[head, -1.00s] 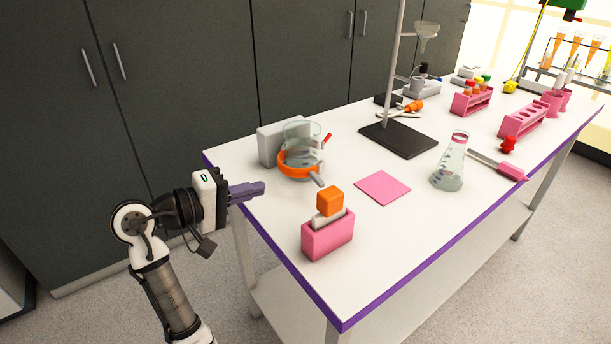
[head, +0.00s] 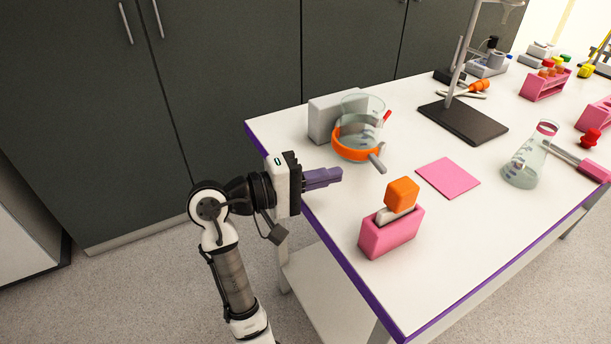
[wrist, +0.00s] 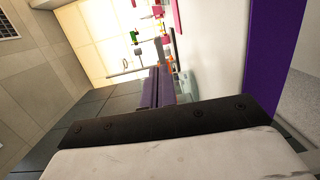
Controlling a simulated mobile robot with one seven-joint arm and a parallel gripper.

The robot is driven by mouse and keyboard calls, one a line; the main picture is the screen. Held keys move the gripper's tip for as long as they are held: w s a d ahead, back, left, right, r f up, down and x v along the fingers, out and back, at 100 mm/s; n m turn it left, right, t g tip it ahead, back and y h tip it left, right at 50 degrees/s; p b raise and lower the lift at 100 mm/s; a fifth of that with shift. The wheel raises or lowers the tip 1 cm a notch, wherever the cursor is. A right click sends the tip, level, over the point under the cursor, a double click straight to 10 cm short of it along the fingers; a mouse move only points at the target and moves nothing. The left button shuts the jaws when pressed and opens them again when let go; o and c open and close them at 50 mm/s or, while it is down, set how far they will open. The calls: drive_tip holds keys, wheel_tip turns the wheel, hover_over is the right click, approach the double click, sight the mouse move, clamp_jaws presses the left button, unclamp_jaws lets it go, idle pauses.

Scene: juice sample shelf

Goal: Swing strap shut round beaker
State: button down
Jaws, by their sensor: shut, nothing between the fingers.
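In the head view a clear glass beaker (head: 361,108) stands near the table's far left corner, in front of a grey block. An orange strap (head: 357,151) runs round the front of its lower part; a grey handle-like end (head: 377,164) sticks out toward the front right. A small red tip (head: 387,116) shows at the right of the beaker. Whether the strap is closed cannot be told. My gripper (head: 340,175) has purple fingers, shut and empty, left of and apart from the strap, by the table's left edge. The fingers also show in the wrist view (wrist: 158,88).
A grey block (head: 323,120) stands behind the beaker. A pink holder (head: 391,234) with an orange-topped item stands near the front edge. A pink mat (head: 448,178), a stand with a black base (head: 463,124) and a flask (head: 524,163) are to the right.

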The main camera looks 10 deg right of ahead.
sight(376, 165)
drive_tip(key=d, duration=0.3)
drive_tip(key=w+d+p, duration=0.1)
drive_tip(key=d, duration=0.3)
drive_tip(key=shift+w+f, duration=0.15)
drive_tip(key=shift+w, duration=0.05)
